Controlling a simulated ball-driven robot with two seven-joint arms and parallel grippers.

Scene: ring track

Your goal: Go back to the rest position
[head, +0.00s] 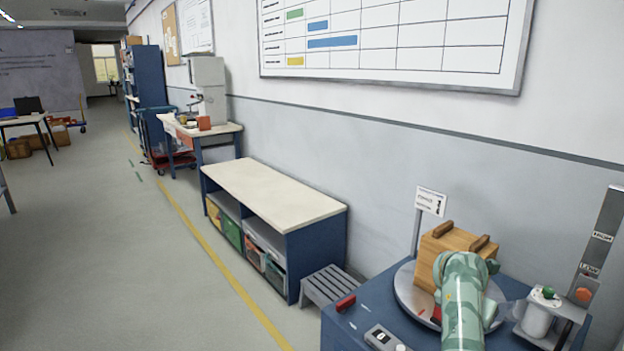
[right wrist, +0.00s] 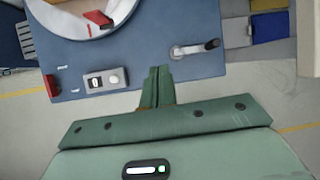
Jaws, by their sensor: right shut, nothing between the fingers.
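My right gripper (right wrist: 158,78) is shut and empty in the right wrist view. Its fingertips overlap the front edge of the blue table (right wrist: 145,52) in that view; their height above it is hard to tell. In the head view my green-patterned right arm covers part of the same blue table (head: 350,318), and the gripper's fingers are hidden there. My left gripper is not in view.
On the blue table are a round turntable (head: 402,290) with a wooden block (head: 455,245), a control box (head: 383,337) and a white canister (head: 537,318). A grey step stool (head: 330,285) and a long bench (head: 275,190) stand left. The floor (head: 130,270) farther left is clear.

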